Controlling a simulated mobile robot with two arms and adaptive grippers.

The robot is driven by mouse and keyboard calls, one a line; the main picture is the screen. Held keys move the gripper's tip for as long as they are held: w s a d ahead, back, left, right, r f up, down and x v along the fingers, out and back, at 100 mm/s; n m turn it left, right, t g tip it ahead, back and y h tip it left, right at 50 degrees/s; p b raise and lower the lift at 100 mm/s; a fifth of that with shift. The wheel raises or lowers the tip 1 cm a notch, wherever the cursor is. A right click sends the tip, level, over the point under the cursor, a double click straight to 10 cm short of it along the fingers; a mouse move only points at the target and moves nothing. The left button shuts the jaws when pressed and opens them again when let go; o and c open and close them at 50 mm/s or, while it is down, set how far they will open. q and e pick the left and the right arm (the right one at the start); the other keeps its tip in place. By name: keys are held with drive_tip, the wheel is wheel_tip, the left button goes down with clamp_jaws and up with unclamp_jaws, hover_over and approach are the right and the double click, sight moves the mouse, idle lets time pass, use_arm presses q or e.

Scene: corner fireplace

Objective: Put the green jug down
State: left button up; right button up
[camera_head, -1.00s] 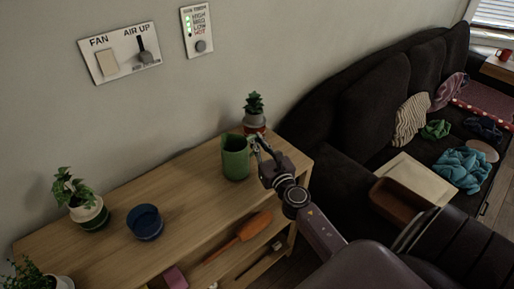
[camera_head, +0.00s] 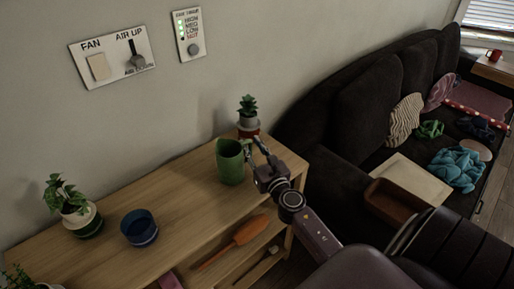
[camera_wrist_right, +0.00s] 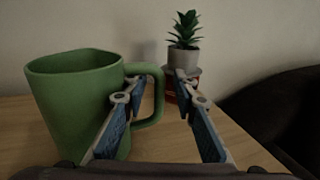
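The green jug (camera_head: 231,162) stands upright on the wooden shelf top (camera_head: 180,196), close to its right end. In the right wrist view the jug (camera_wrist_right: 75,105) is at the left, its handle pointing right. My right gripper (camera_head: 258,143) is just right of the jug. In the right wrist view its two fingers (camera_wrist_right: 158,85) are spread apart. The handle reaches behind the left finger into the gap between them, and neither finger clamps it. I cannot tell whether the left finger touches the handle. My left gripper is not in view.
A small potted succulent (camera_head: 248,121) on a red base stands behind the gripper, near the wall; the wrist view also shows it (camera_wrist_right: 184,58). A blue bowl (camera_head: 139,228) and a potted plant (camera_head: 80,214) stand further left. A dark sofa (camera_head: 368,107) adjoins the shelf's right end.

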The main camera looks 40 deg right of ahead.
drive_tip(key=b+v, duration=0.2)
drive_tip(key=v, duration=0.9)
drive_tip(key=shift+s+a+r+b, duration=0.1)
drive_tip(key=shift+s+b, duration=0.25)
drive_tip(key=shift+s, duration=0.2)
drive_tip(key=o, duration=2)
drive_tip(key=shift+o, duration=0.2)
drive_tip(key=shift+r, duration=0.1)
